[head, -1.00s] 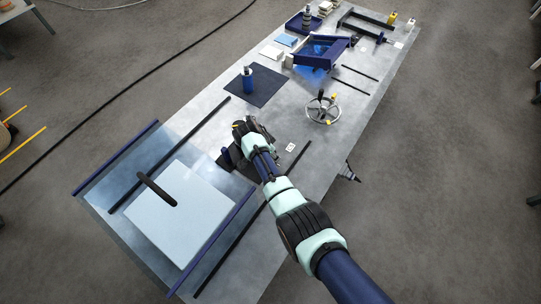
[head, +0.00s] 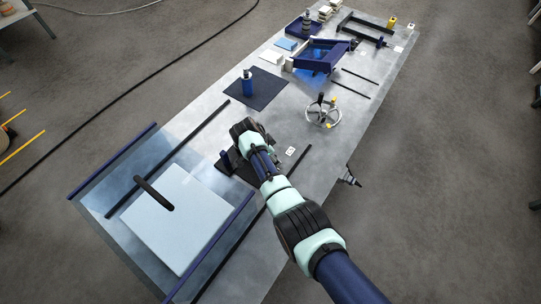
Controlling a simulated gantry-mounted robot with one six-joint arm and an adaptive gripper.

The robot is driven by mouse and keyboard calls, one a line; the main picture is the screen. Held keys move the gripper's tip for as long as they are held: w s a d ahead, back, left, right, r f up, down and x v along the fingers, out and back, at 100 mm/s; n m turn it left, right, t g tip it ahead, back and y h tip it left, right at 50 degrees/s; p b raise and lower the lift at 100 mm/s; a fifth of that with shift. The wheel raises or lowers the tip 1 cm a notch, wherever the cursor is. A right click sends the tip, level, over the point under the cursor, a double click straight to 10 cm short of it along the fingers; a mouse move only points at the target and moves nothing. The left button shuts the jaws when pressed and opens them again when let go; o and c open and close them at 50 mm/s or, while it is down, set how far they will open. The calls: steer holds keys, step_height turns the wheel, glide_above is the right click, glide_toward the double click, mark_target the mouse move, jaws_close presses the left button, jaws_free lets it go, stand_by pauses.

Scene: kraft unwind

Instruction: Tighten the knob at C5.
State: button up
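My arm reaches from the lower right over the middle of the metal table. My gripper (head: 247,128) is at its far end, above or beside a dark low fixture (head: 228,166) with a small blue upright part. My wrist hides the fingers, so I cannot see whether they are open or touch anything. No knob can be made out under or around the wrist, and I cannot read a C5 mark. A small white marked plate (head: 290,151) lies on the table just right of my wrist.
A handwheel (head: 323,113) stands to the right. A blue bottle (head: 247,86) stands on a dark mat (head: 268,94). A pale slab with a dark handle (head: 187,229) lies at the near left between rails. A blue tilted frame (head: 300,61) stands farther back.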

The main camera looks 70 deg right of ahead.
steer(key=shift+a+f, duration=0.15)
steer(key=v, duration=1.2)
